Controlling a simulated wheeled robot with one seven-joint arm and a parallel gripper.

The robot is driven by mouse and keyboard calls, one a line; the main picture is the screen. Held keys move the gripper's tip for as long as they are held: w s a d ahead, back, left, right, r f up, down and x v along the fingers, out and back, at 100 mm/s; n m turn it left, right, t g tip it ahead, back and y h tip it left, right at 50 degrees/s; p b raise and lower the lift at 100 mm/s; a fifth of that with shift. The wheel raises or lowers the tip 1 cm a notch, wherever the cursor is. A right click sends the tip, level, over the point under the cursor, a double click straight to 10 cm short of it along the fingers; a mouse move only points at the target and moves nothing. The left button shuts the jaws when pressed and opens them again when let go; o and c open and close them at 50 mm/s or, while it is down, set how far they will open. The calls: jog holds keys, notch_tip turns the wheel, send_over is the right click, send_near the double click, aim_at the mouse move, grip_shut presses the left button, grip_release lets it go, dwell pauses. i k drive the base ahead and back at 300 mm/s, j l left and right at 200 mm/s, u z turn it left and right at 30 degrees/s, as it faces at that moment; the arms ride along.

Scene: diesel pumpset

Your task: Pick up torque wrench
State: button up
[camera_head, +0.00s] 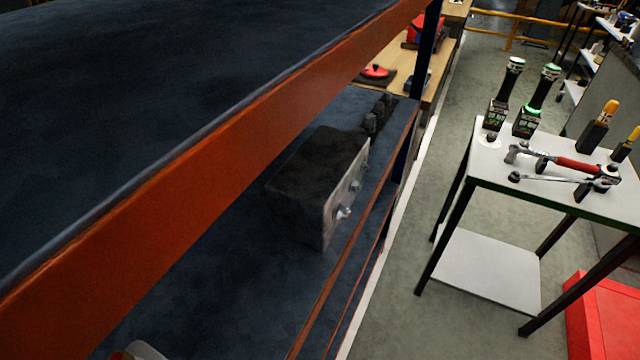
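A long silver tool with a round head (550,179), which looks like the torque wrench, lies across the front of a white-topped table (487,170) at the right. A hammer with a red handle (577,164) lies just behind it, close to it. Two upright black tools with green-lit rings, one at the back left (498,108) and one beside it (533,115), stand on the same table; whether either is a torque wrench I cannot tell. My gripper is not in view.
An orange-edged shelf rack (230,140) fills the left, with a dark grey box (318,185) on its lower level. Yellow-topped tools (598,128) stand at the table's right. A red box (605,315) is on the floor. Grey floor (395,290) lies clear between rack and table.

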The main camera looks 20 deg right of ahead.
aim_at(600, 171)
jog(key=z, duration=1.5)
jog(key=i+l+u, duration=0.2)
jog(key=i, duration=0.2)
jog(key=i+l+u, duration=0.15)
jog(key=i, duration=0.3)
jog(key=i+l+u, duration=0.2)
jog(key=i, duration=0.2)
jog(key=j, duration=0.4)
jog(key=l, duration=0.35)
